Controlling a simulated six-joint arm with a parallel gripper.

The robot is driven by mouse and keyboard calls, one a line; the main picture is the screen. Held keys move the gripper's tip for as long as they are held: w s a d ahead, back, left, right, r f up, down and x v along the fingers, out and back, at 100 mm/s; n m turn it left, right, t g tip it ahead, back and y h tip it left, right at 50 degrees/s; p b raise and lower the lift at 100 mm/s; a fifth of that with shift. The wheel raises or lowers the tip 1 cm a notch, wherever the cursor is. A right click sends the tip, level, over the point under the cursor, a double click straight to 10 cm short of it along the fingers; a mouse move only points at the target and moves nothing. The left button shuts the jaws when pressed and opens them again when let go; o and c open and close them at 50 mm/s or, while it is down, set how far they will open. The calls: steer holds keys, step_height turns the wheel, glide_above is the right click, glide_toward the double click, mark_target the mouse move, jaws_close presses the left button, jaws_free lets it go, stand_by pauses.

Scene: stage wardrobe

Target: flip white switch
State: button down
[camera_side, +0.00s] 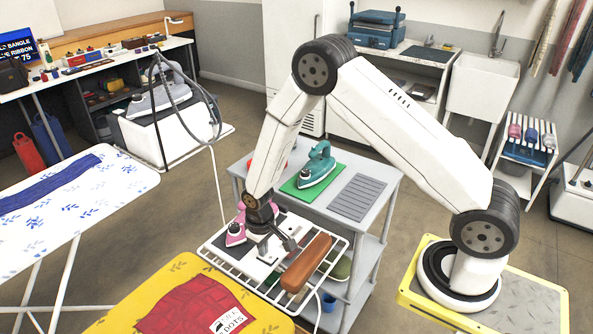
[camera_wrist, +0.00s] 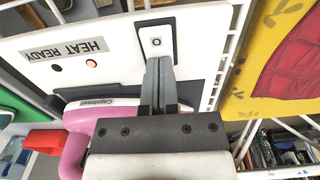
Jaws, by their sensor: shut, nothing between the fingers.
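The white switch (camera_wrist: 155,40) sits in a dark frame on a white panel (camera_wrist: 110,75) labelled HEAT READY. An O mark shows on the switch's upper part; its lower part is hidden behind my fingers. My gripper (camera_wrist: 160,62) is shut and empty, its fingertips over the switch's lower end in the wrist view. I cannot tell whether they touch it. In the side view my gripper (camera_side: 288,243) is low over the panel (camera_side: 258,262) on the wire rack. The switch is too small to make out there.
A pink iron (camera_wrist: 78,140) stands close beside my gripper. A brown padded roll (camera_side: 306,262) lies on the wire rack to the right. A teal iron (camera_side: 317,166) stands on a green mat behind. A yellow ironing board (camera_side: 185,270) with red cloth is in front.

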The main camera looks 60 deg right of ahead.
steer(key=shift+r, duration=3.45)
steer(key=shift+r, duration=0.1)
steer(key=s+d+r+t, duration=0.1)
steer(key=s+r+t, duration=0.1)
steer(key=s+r, duration=1)
steer(key=shift+s+d+t, duration=0.25)
steer(key=shift+s+t, duration=0.05)
steer(key=shift+s, duration=0.65)
